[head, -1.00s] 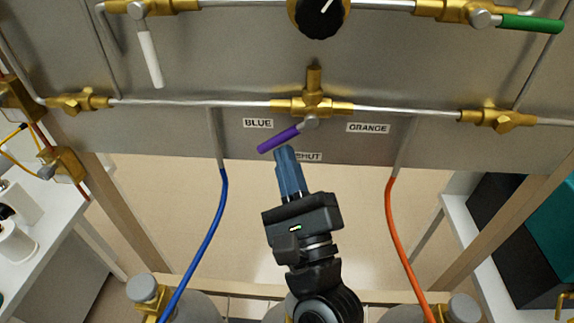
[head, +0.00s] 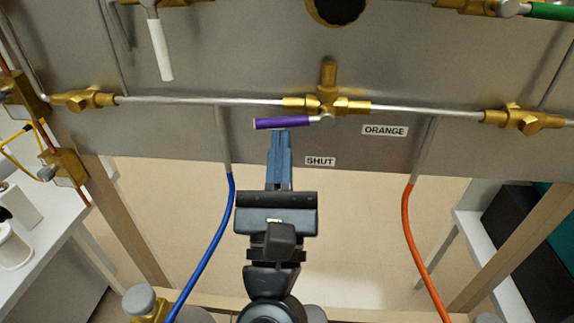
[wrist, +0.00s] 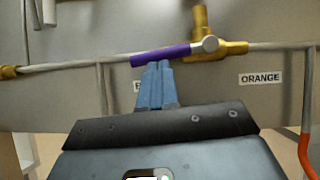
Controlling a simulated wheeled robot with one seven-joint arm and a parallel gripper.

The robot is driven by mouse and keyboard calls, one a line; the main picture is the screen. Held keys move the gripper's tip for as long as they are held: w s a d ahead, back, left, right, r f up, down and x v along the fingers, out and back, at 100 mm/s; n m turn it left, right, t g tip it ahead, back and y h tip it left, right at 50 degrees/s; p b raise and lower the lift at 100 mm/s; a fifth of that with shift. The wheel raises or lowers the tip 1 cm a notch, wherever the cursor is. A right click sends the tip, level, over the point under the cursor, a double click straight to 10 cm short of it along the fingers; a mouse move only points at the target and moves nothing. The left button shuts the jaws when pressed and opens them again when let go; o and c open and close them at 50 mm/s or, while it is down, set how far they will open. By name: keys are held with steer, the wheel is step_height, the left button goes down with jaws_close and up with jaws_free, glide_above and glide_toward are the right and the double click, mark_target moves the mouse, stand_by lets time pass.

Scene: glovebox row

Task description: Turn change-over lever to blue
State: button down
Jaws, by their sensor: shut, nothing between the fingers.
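The change-over lever (head: 284,123) has a purple handle and points left from the brass three-way valve (head: 328,103), almost level.
A blue hose (head: 210,245) hangs left of my arm and an orange hose (head: 416,255) hangs right. A white-handled lever (head: 160,50) and a green-handled lever (head: 550,11) sit higher on the panel. Brass valves (head: 82,98) are fixed along the pipe.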

steer(key=shift+a+r+m+h+b, duration=0.1)
steer(key=shift+r+m+h+b, duration=0.1)
steer(key=shift+m+h, duration=0.3)
steer(key=shift+a+r+m+h+b, duration=0.1)
steer(key=shift+m+h+b, duration=0.15)
steer(key=shift+m, duration=0.45)
steer(key=w+f+b+v, duration=0.1)
steer(key=f+b+v, duration=0.1)
steer(key=b+v, duration=0.5)
steer(key=v, duration=0.5)
steer(key=shift+f, duration=0.4)
steer(key=shift+s+d, duration=0.1)
steer(key=shift+d, duration=0.05)
